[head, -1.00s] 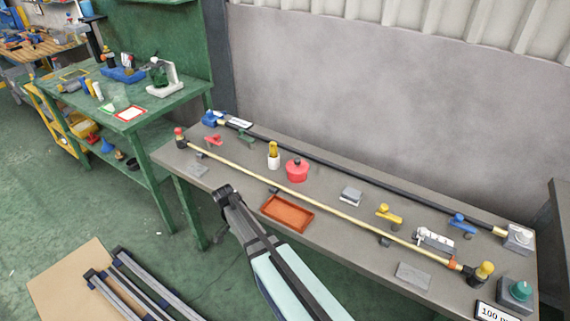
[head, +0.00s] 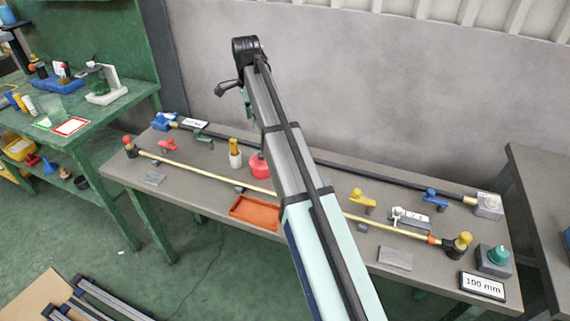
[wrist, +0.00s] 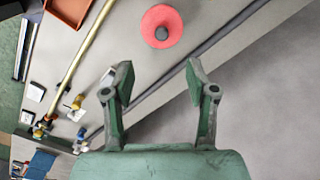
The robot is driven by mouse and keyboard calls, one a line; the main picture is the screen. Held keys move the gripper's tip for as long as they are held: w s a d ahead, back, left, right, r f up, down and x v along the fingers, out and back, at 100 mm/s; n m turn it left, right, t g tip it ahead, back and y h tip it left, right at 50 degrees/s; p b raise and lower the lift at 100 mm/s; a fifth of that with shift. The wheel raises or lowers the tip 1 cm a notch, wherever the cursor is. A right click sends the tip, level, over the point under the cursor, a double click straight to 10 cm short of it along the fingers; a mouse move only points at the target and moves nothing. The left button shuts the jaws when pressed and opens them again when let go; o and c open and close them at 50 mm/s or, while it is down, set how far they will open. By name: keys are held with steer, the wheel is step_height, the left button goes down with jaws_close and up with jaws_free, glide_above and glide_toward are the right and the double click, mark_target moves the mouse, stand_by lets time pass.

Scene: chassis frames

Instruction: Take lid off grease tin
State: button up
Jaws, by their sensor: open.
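The red round grease tin (head: 257,168) stands on the grey bench, partly hidden behind my arm in the head view. In the wrist view the tin (wrist: 174,15) shows from above as a red disc with a dark knob at its centre; the lid looks seated on it. My gripper (wrist: 160,78) is open and empty, its two green fingers spread wide. It is above the bench, apart from the tin, which lies beyond the fingertips in the wrist view. In the head view my arm reaches up across the bench.
An orange tray (head: 254,213) lies in front of the tin. A brass rod (head: 205,174) and a dark rod (head: 400,176) run along the bench on either side of it. A yellow-topped white bottle (head: 235,154) stands left of the tin. A wall rises behind.

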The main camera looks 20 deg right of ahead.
steer(key=d, duration=0.1)
steer(key=p, duration=0.3)
glide_toward(260, 154)
step_height(260, 154, down, 5)
steer(key=shift+a+f, duration=0.1)
steer(key=shift+s+f+p, duration=0.1)
steer(key=shift+f+p, duration=0.6)
steer(key=shift+f, duration=2)
jaws_close()
